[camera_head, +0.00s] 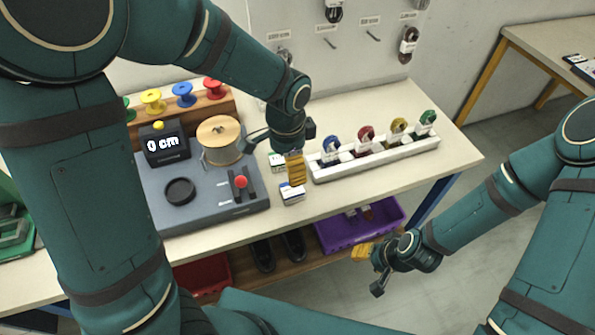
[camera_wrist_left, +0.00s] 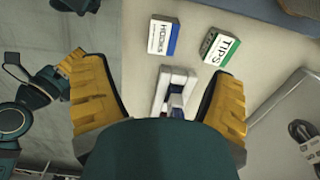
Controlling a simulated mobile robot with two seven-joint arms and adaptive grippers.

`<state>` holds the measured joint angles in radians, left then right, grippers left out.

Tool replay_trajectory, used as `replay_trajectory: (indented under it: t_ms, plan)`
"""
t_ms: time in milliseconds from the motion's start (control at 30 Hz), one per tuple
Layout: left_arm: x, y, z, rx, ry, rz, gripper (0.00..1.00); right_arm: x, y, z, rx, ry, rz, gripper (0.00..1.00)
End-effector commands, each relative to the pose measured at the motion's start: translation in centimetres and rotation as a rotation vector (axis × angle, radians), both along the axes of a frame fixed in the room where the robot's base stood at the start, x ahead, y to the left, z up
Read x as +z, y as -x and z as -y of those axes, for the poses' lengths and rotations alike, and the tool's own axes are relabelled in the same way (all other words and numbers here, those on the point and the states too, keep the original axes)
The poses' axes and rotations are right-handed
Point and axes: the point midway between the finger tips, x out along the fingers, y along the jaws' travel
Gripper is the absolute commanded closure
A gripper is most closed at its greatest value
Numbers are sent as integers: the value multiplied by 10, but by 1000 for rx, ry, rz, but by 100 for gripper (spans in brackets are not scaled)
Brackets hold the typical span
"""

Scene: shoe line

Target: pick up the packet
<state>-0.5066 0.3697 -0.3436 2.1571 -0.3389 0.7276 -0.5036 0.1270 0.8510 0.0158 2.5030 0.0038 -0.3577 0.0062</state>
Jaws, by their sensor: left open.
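Several lace packets with blue (camera_head: 331,150), red (camera_head: 365,140), yellow (camera_head: 398,130) and green (camera_head: 426,122) coils stand in a white rack (camera_head: 375,158) on the table; which one the task means, I cannot tell. My left gripper (camera_head: 297,168) is above the table near the rack's left end, pointing down. In the left wrist view its yellow fingers (camera_wrist_left: 155,75) are wide apart and empty, with the rack's end (camera_wrist_left: 178,76) showing between them. My right gripper (camera_head: 369,268) is low, in front of the table, touching nothing visible; its opening is unclear.
A HOOKS box (camera_wrist_left: 163,36) and a TIPS box (camera_wrist_left: 219,47) lie close to my left gripper. A grey station with a wooden-topped spool (camera_head: 220,130) stands left. A purple bin (camera_head: 360,230) sits on the lower shelf. Packets hang on the back wall (camera_head: 409,45).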

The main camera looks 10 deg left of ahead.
Motion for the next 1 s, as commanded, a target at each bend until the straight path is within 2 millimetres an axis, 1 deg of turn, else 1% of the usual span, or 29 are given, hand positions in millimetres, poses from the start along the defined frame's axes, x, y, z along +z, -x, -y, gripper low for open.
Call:
replay_trajectory:
  t_ms: [67, 167, 267, 400, 500, 600, 767, 867, 1000]
  plan:
    - [-2, 0, 0, 1, 0, -1, 15, -1, 0, 0, 0, 0, 0, 53]
    - [-11, 1, 0, 1, -1, -4, 15, -3, 0, 0, 0, 0, -1, 53]
    - [-28, 1, 0, 2, -2, -5, 15, -7, 2, 0, 3, 0, -4, 53]
    - [-56, 1, 0, 3, -2, -6, 15, -14, 4, -1, 6, -2, -8, 53]
    - [-72, 1, 0, 3, -1, -4, 15, -17, 5, -1, 9, -2, -11, 53]
    - [-82, 0, 0, 3, 0, -4, 15, -19, 6, -1, 10, -2, -13, 53]
    - [-90, 0, 0, 3, 0, -2, 15, -21, 7, -1, 11, -4, -15, 53]
    - [-102, 0, 1, 2, 0, -3, 15, -25, 7, -1, 13, -4, -16, 53]
    - [-124, 0, 3, 2, -1, -3, 15, -32, 6, -1, 12, -3, -14, 53]
